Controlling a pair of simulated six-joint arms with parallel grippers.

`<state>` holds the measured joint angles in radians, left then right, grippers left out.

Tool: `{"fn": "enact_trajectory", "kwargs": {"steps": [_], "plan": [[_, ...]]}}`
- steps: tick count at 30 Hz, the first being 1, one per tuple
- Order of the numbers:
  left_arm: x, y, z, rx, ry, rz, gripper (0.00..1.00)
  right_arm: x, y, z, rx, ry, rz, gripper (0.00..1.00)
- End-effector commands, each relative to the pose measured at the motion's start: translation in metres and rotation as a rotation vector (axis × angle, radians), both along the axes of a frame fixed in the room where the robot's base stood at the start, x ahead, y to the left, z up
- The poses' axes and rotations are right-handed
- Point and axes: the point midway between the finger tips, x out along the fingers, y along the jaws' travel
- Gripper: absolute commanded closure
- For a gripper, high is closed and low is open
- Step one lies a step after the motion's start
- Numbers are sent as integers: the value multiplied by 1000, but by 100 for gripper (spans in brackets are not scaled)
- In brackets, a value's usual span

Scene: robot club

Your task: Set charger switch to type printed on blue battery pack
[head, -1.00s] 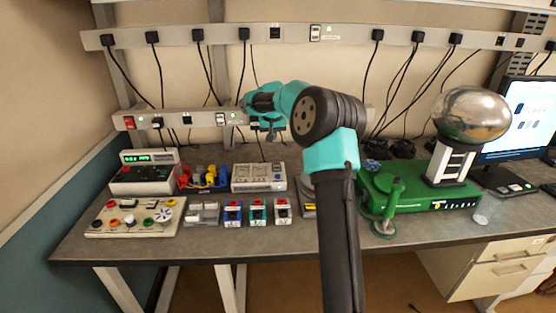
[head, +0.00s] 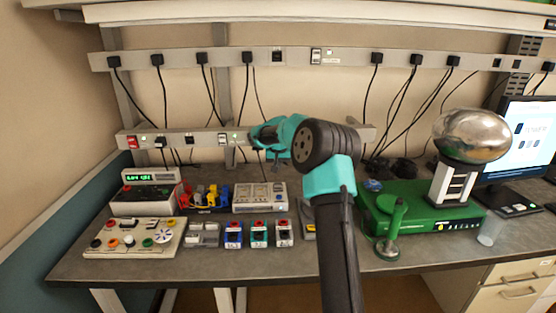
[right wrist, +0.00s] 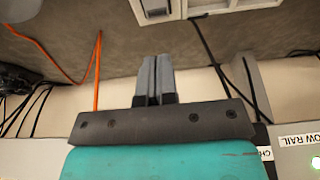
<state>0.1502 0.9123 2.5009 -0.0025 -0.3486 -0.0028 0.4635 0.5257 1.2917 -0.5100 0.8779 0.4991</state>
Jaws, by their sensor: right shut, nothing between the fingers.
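Print on the blue pack is too small to read. Behind them is a light grey box (head: 260,198) with panels on top, possibly the charger; its switch settings are not readable. My right gripper (head: 279,160) hangs above and behind this box. In the right wrist view its fingers (right wrist: 154,80) are together and empty, apart from a pale box edge (right wrist: 205,8). My left gripper is out of view.
A control box (head: 145,200) and a knob panel (head: 133,238) stand left. A green unit (head: 425,212) with a metal dome (head: 472,135) stands right, before a monitor (head: 522,140). A socket rail (head: 190,138) with hanging cables runs behind my gripper.

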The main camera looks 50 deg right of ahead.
Motion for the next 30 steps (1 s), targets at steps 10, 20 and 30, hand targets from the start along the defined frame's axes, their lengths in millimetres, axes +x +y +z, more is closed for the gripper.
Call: {"fn": "enact_trajectory", "kwargs": {"steps": [10, 20, 30], "plan": [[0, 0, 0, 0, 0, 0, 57, 11, -11, -57, 1, 2, 0, 100], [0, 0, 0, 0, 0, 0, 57, 13, -13, -80, 0, 0, 1, 100], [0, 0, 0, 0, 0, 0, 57, 11, -16, -80, 3, 3, -3, 100]]}}
